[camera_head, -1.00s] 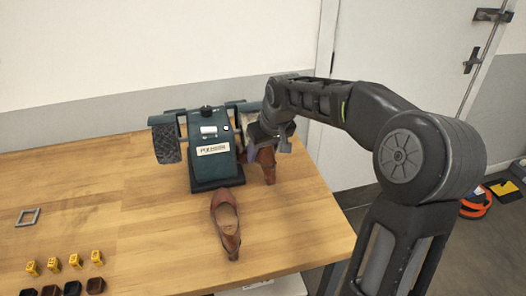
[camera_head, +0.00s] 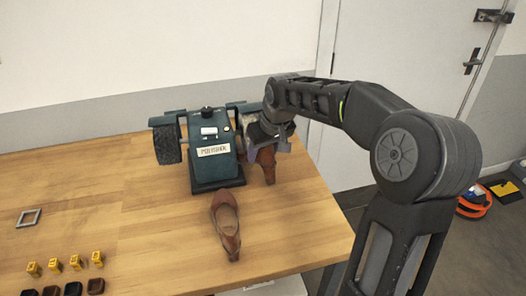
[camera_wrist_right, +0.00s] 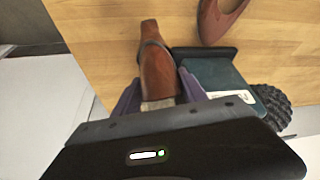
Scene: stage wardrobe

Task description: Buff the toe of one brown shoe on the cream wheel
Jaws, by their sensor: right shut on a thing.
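The teal polisher (camera_head: 212,165) stands on the table with a dark bristly wheel (camera_head: 167,143) on its left. The cream wheel on its right side is mostly hidden behind my right gripper (camera_head: 270,142). That gripper is shut on one brown shoe (camera_head: 266,168) beside the polisher. In the right wrist view the held shoe (camera_wrist_right: 157,68) lies between the purple fingers, heel end away from the palm. Whether its toe touches the cream wheel is hidden. The other brown shoe (camera_head: 226,222) lies on the table in front of the polisher. My left gripper is out of view.
Several small yellow blocks (camera_head: 55,264) and dark pieces (camera_head: 72,288) sit at the table's front left, with a grey square frame (camera_head: 28,217) behind them. A white door (camera_head: 410,60) stands behind my arm.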

